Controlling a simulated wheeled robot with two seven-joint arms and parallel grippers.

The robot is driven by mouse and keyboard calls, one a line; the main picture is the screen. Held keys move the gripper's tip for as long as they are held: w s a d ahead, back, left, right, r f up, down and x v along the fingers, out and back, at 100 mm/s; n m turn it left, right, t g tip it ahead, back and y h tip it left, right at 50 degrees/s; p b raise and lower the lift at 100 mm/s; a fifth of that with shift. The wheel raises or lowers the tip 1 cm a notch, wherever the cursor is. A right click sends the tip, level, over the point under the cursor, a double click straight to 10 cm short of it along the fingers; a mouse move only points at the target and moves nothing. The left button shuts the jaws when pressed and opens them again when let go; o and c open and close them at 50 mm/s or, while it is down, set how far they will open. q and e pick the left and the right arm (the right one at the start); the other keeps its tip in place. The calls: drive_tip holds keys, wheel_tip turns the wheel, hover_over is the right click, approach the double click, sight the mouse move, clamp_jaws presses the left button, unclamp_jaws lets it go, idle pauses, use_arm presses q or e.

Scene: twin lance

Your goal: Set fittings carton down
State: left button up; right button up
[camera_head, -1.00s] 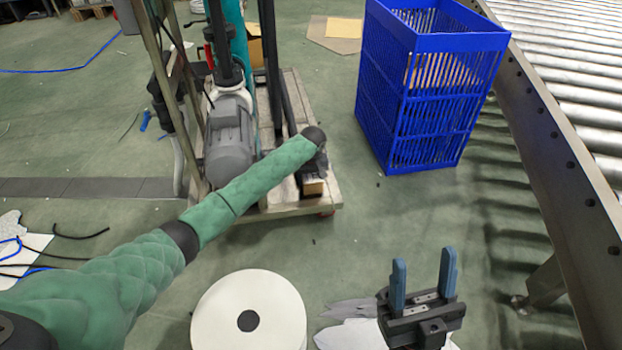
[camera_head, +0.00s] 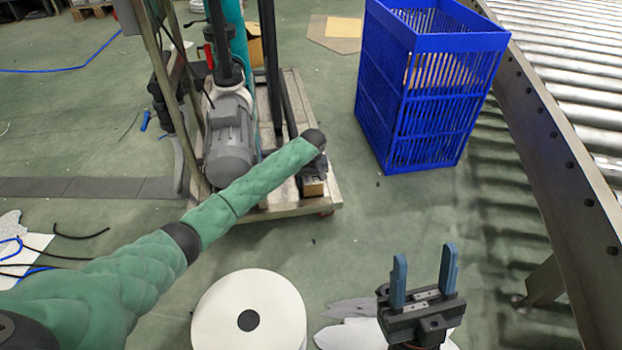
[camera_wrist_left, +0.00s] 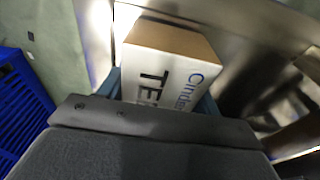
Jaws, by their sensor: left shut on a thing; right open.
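The fittings carton (camera_wrist_left: 168,75) is a white box with a brown top and printed lettering in the left wrist view. My left gripper (camera_wrist_left: 160,92) is shut on it, with blue fingers at its two sides. In the head view my left arm reaches out over the wheeled trolley, and the left gripper (camera_head: 311,168) is small and dark there. A small brown patch below it looks like the carton (camera_head: 313,188). I cannot tell whether its underside touches anything. My right gripper (camera_head: 424,252) is open and empty, fingers up, at the lower right.
The trolley (camera_head: 275,208) carries a grey motor (camera_head: 229,140) and upright posts. A blue slatted crate (camera_head: 390,143) stands right of it. A roller conveyor (camera_head: 570,75) runs along the right. A white roll (camera_head: 215,310) stands at the bottom. Green floor is clear between trolley and crate.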

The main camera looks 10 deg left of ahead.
use_arm(q)
drive_tip(key=o, duration=1.3)
drive_tip(key=shift+o, duration=0.2)
drive_tip(key=shift+f, duration=0.1)
